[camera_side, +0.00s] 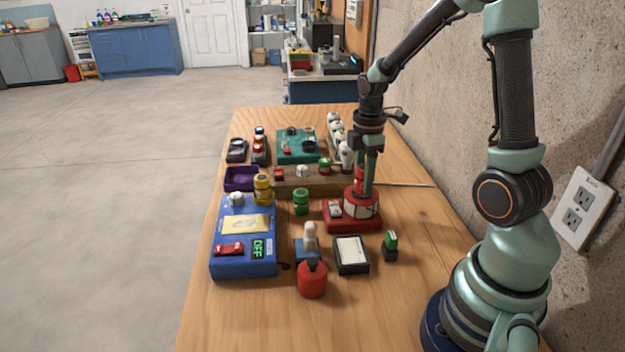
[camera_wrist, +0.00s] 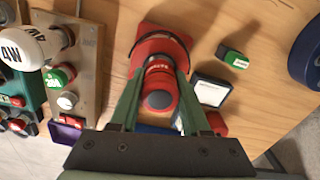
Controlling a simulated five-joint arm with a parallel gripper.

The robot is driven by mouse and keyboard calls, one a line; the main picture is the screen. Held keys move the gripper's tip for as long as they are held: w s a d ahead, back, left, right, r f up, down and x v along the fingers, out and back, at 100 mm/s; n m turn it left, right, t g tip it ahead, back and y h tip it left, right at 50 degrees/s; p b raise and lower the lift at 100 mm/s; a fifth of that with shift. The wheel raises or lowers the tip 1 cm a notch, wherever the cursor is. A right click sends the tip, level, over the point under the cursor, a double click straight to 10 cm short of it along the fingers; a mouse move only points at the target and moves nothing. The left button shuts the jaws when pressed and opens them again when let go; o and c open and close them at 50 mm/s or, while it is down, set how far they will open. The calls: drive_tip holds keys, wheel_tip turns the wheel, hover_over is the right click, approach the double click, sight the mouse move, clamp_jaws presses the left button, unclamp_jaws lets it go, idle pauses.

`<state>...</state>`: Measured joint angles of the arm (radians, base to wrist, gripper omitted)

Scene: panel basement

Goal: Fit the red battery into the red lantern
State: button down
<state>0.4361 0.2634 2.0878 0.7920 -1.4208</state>
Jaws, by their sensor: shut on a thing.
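The red lantern (camera_side: 362,207) stands on the right part of the table, with a red base and pale window panels. My gripper (camera_side: 366,188) points straight down over it and is shut on the red battery (camera_side: 358,178). The battery is upright at the lantern's top; I cannot tell how deep it sits. In the wrist view the red battery (camera_wrist: 159,82) is between the two green fingers of my gripper (camera_wrist: 157,105), its dark round end facing the camera. The red lantern (camera_wrist: 150,38) shows behind it, partly hidden by the battery and fingers.
A blue panel (camera_side: 225,262) with a green OFF display is at front left. A red bottle (camera_side: 312,281), a black-framed tray (camera_side: 351,268) and a small green-topped item (camera_side: 390,246) stand in front. Yellow (camera_side: 263,189) and green (camera_side: 301,203) batteries are left.

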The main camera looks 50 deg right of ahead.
drive_tip(key=shift+f, duration=0.9)
idle(0.8)
drive_tip(key=shift+s+r, duration=0.1)
drive_tip(key=shift+r, duration=0.35)
drive_tip(key=shift+r, duration=0.45)
idle(0.4)
drive_tip(key=shift+f, duration=0.8)
drive_tip(key=c, duration=0.7)
unclamp_jaws()
drive_tip(key=shift+f, duration=0.1)
drive_tip(key=shift+o, duration=0.2)
drive_tip(key=shift+r, duration=5.65)
